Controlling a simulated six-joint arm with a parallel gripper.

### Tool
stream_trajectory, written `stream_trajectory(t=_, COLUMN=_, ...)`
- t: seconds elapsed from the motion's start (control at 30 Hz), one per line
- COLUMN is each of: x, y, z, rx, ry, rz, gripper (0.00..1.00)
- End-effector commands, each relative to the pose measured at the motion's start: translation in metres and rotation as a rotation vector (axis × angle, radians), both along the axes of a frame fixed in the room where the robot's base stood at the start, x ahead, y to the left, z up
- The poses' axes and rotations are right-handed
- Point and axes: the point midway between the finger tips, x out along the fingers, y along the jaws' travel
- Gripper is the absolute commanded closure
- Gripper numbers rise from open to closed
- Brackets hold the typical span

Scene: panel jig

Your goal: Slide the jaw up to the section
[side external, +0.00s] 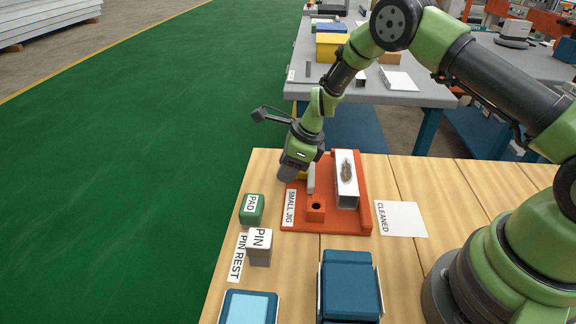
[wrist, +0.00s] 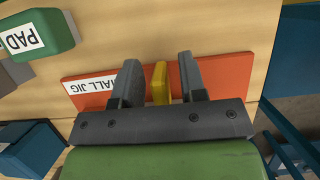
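The small jig (side external: 325,222) is an orange-red base on the wooden table. The section (side external: 346,190), a pale metal tube with a brown smear on top, lies along the jig's right side. The jaw (side external: 311,178) shows as a light grey piece left of the section, with a gap between them. A yellow tab (wrist: 160,83), seemingly the jaw's handle, stands between the fingers of my gripper (wrist: 159,68) in the wrist view. My gripper is open, with a gap on each side of the tab. In the side view my gripper (side external: 296,170) hides most of the tab. The section is not visible in the wrist view.
An orange block with a hole (side external: 316,209) is at the jig's front. The green pad (side external: 250,211) and the grey pin block (side external: 259,249) stand to the left. Blue bins (side external: 350,288) are in front. A white sheet marked CLEANED (side external: 402,220) lies right of the jig.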

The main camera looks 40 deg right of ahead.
Motion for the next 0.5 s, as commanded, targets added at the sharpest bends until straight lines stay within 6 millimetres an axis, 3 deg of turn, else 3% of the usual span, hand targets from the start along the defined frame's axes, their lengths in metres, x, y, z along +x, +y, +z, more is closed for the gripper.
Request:
stream_trajectory(t=0.1, x=0.0000, y=0.0000, z=0.0003, rx=0.000, ry=0.000, rz=0.000, gripper=0.62)
stream_trajectory(t=0.27, x=-0.0001, y=0.0000, z=0.0004, rx=0.000, ry=0.000, rz=0.000, gripper=0.98)
stream_trajectory(t=0.5, x=-0.0017, y=-0.0017, z=0.0005, rx=0.001, ry=0.001, rz=-0.001, gripper=1.00)
